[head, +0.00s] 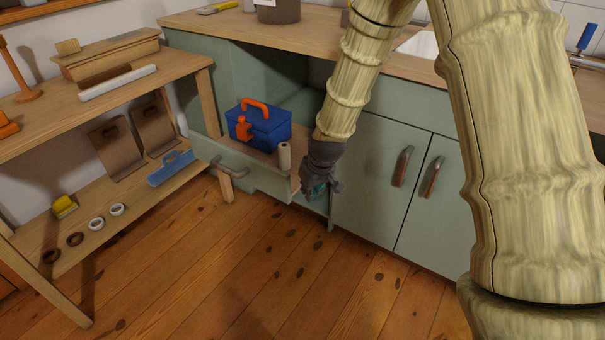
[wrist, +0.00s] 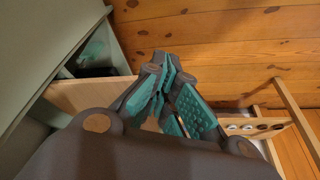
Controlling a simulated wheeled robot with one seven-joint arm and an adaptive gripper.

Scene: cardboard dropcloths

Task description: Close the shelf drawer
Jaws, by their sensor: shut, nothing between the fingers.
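The shelf drawer (head: 255,172) is pulled out of the green cabinet, low on its left side in the head view. Its green front has a curved handle (head: 230,171). A blue toolbox (head: 262,129) with an orange handle and a pale cylinder (head: 284,157) are in the drawer. My gripper (head: 316,190) is beside the drawer's right end, pointing down, shut and empty. In the wrist view its teal-padded fingers (wrist: 168,88) are beside a wooden panel (wrist: 85,94), apparently the drawer's side. I cannot tell whether they touch it.
A wooden shelf unit (head: 120,222) stands at the left, one leg near the drawer front. Closed cabinet doors (head: 376,175) are right of my gripper. The worktop (head: 325,48) is above. The plank floor (head: 235,270) in front is clear.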

